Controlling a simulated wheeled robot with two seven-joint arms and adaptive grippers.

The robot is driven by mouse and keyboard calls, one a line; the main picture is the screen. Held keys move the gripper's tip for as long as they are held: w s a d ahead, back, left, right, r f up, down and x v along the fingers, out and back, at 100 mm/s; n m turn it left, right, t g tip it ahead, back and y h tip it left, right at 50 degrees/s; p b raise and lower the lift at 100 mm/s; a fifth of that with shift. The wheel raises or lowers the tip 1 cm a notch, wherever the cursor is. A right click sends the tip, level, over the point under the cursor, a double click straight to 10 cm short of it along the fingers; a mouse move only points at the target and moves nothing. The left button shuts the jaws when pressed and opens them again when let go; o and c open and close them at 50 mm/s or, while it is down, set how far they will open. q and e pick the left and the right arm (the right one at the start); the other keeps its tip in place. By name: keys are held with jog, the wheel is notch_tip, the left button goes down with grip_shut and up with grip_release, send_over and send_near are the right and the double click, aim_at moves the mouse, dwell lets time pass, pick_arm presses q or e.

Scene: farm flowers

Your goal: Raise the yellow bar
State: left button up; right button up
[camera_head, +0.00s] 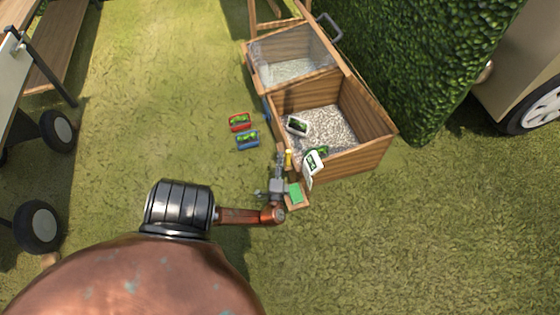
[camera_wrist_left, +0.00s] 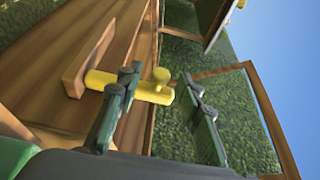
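The yellow bar (camera_wrist_left: 146,91) is a short cylinder with a round knob. In the left wrist view it sticks out from a wooden block (camera_wrist_left: 88,60) on a plank wall. In the head view it is a small yellow piece (camera_head: 288,158) at the front left corner of the wooden bin (camera_head: 352,163). My left gripper (camera_wrist_left: 160,78) is open, with its two dark fingers apart. One finger overlaps the bar's middle in the picture, and the bar's free end shows between the fingers. I cannot tell whether they touch. The left gripper also shows in the head view (camera_head: 281,160). My right gripper is not in view.
The bin holds gravel and small packets. Its clear lid (camera_head: 290,48) has a wooden frame. A red tray (camera_head: 240,122) and a blue tray (camera_head: 248,140) lie on the grass left of it. A wheeled cart stands far left, a hedge (camera_head: 440,60) at right.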

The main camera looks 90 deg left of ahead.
pick_arm(q)
jog(key=s+d, duration=0.1)
jog(key=d, duration=1.1)
jog(key=shift+s, duration=0.35)
jog(key=shift+a+f, duration=0.1)
